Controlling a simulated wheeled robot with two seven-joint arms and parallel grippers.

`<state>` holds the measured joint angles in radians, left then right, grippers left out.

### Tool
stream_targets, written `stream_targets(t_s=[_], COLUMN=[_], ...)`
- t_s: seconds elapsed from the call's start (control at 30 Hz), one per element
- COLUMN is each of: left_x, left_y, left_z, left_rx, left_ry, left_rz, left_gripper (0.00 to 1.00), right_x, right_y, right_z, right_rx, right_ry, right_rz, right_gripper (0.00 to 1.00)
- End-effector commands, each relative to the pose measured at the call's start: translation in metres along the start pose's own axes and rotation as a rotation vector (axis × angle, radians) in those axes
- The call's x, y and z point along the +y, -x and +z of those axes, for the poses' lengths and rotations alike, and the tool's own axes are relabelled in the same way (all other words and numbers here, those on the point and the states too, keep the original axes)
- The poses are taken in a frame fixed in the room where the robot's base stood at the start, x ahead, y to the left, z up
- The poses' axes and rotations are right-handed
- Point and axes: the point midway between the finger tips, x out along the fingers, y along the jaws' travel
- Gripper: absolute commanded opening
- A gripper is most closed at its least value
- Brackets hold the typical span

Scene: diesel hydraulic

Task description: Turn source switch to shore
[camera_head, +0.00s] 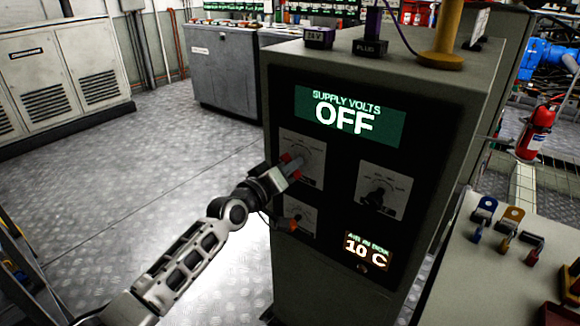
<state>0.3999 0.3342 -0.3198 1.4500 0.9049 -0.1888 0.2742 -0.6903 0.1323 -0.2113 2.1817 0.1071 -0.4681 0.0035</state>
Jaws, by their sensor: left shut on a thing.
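A grey cabinet (300,270) stands in front of me with a black control panel on its face. Its green display (348,117) reads "SUPPLY VOLTS OFF". The panel carries an upper left rotary switch (312,150), a right rotary switch (376,196) and a lower left dial (300,216). The labels are too small to read, so I cannot tell by name which is the source switch. My left gripper (291,166), with red fingertips, is at the upper left switch and shut on its knob, which it mostly hides. My right gripper is not in view.
A small display (366,248) reads "10 C" low on the panel. A bench (480,280) at right holds blue, orange and red padlock-like items. A fire extinguisher (535,132) stands behind it. The floor left of the cabinet is clear.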

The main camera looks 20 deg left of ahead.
Motion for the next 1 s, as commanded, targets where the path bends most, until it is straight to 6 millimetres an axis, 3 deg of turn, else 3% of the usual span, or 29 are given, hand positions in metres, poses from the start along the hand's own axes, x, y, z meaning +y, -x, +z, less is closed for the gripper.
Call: stream_targets(t_s=[0.67,0.7,0.77,1.0], left_x=[-0.0005,-0.0005,-0.0005,-0.0002], left_y=[0.0002,0.0002,0.0002,0.0002], left_z=[0.0012,0.0011,0.0011,0.0005], left_rx=[-0.002,-0.002,-0.002,-0.001], left_ry=[0.062,0.062,0.061,0.058], left_rz=[-0.001,-0.001,-0.001,0.000], left_gripper=[0.00,0.25,0.38,0.38], right_x=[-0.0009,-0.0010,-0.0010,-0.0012], right_y=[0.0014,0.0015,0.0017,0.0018], right_z=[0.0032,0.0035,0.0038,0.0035], right_rx=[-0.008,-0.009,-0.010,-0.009], right_ry=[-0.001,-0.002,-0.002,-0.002], right_rz=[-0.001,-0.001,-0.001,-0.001], right_gripper=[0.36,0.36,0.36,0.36])
